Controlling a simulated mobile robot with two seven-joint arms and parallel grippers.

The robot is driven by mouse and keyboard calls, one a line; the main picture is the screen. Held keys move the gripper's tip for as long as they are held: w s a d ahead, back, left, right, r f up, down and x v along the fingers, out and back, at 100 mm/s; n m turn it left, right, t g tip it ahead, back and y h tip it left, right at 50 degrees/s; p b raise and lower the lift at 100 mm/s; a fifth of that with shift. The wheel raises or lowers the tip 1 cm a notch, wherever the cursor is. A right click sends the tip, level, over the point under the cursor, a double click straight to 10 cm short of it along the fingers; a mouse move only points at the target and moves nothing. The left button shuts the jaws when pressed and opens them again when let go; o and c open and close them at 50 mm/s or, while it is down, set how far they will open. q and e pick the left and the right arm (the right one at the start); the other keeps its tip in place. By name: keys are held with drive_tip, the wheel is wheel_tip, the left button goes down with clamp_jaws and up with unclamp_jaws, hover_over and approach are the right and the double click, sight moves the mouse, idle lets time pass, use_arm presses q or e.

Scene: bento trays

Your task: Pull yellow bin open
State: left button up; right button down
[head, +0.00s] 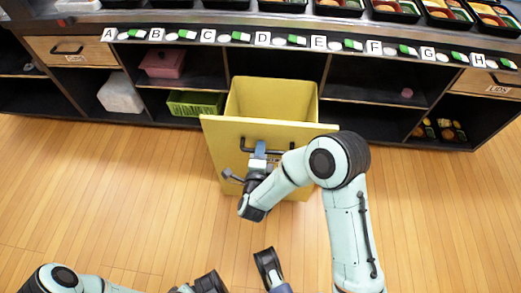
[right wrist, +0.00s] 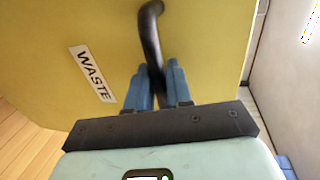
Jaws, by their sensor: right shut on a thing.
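The yellow bin (head: 225,150) is a pull-out drawer under the counter. It stands well out from the cabinet, and its open top and empty-looking inside show in the head view. Its front panel has a dark bar handle (head: 284,152) and a WASTE label, which shows in the right wrist view (right wrist: 92,74). My right gripper (head: 260,150) is shut on the handle; its blue fingers show on both sides of the bar in the right wrist view (right wrist: 157,88). My left arm shows at the bottom edge of the head view; its fingertips cannot be made out.
The counter above holds bento trays (head: 398,10) and a row of letter cards. Shelves beside the bin hold a pink bin (head: 163,62), a green basket (head: 195,104) and a white container (head: 120,93). The wooden floor in front is clear.

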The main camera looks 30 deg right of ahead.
drive_tip(key=c, duration=1.2)
unclamp_jaws()
use_arm(q)
drive_tip(key=shift+t, duration=0.7)
drive_tip(key=w+r, duration=0.1)
drive_tip(key=w+r+p, duration=0.2)
drive_tip(key=w+r, duration=0.1)
drive_tip(key=shift+w+d, duration=0.1)
drive_tip(key=shift+d, duration=0.2)
use_arm(e)
drive_tip(key=v, duration=1.3)
drive_tip(key=shift+s+a, duration=0.15)
drive_tip(key=shift+s, duration=0.05)
drive_tip(key=shift+w, duration=0.1)
